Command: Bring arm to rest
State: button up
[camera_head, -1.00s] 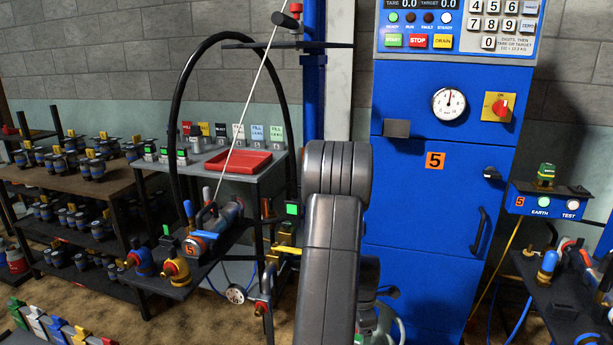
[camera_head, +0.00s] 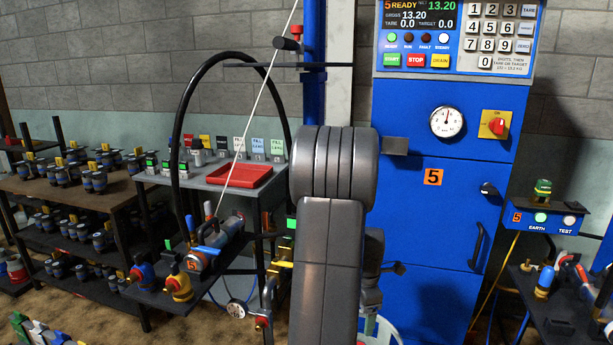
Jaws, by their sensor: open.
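My arm (camera_head: 328,255) rises from the bottom centre of the head view, a grey link topped by a thick ribbed joint. More of my arm shows in part behind its right side, in front of the blue cabinet. My gripper cannot be made out; the arm's own links hide that area. I see nothing held.
The blue scale cabinet (camera_head: 430,215) marked 5 stands behind my arm; its display reads READY and 13.20. At left are a bench with a red tray (camera_head: 239,176), a hose-fed cylinder (camera_head: 215,243) and loaded shelves. A blue EARTH/TEST box (camera_head: 548,219) stands right.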

notch_tip(320, 180, down, 13)
jog(key=b, duration=0.2)
jog(key=shift+b, duration=0.3)
jog(key=shift+w+r+m, duration=0.1)
jog(key=shift+m, duration=0.6)
jog(key=m, duration=0.9)
jog(key=m+b, duration=0.1)
jog(key=m, duration=0.4)
jog(key=shift+w+d+m, duration=0.1)
jog(key=shift+m, duration=0.3)
jog(key=m, duration=0.4)
jog(key=shift+m+b, duration=0.35)
jog(key=shift+m, duration=0.05)
